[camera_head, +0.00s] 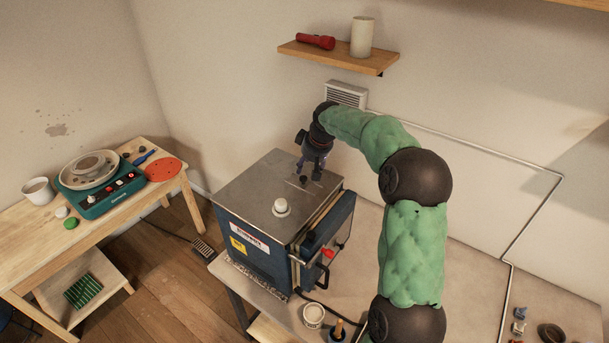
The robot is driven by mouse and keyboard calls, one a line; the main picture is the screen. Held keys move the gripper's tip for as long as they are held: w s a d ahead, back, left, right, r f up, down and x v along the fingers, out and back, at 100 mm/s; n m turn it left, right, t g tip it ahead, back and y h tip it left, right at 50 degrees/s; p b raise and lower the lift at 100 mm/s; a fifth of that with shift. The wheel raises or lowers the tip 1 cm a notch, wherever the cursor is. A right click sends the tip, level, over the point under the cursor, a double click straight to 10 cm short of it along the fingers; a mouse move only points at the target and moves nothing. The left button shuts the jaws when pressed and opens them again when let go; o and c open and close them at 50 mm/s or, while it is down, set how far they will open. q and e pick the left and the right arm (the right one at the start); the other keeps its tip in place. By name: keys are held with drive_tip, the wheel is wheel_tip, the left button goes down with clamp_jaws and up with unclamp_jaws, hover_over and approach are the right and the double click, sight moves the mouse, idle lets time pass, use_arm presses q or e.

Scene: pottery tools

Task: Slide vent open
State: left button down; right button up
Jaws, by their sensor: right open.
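The blue kiln (258,240) stands on the table with a flat grey metal top (245,190). A small dark vent piece (304,180) sits on that top, near a thin slot line; it is too small to tell how far it is open. My right gripper (309,171) reaches down over the kiln top from behind, its fingers open and close around or just above the dark piece. I cannot tell whether they touch it. A round pale knob (281,206) stands on the kiln top nearer the front. My left gripper is not in view.
A slatted wall vent (345,94) is behind my right arm, below a shelf (338,57) with a red flashlight and a white cylinder. A white tub (313,315) stands before the kiln. At left, a wooden table holds a pottery wheel (101,180).

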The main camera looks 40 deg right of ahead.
sight(304, 177)
drive_tip(key=x, duration=0.7)
drive_tip(key=shift+d+r+p, duration=0.1)
drive_tip(key=shift+p, duration=0.25)
drive_tip(key=shift+r, duration=0.1)
clamp_jaws()
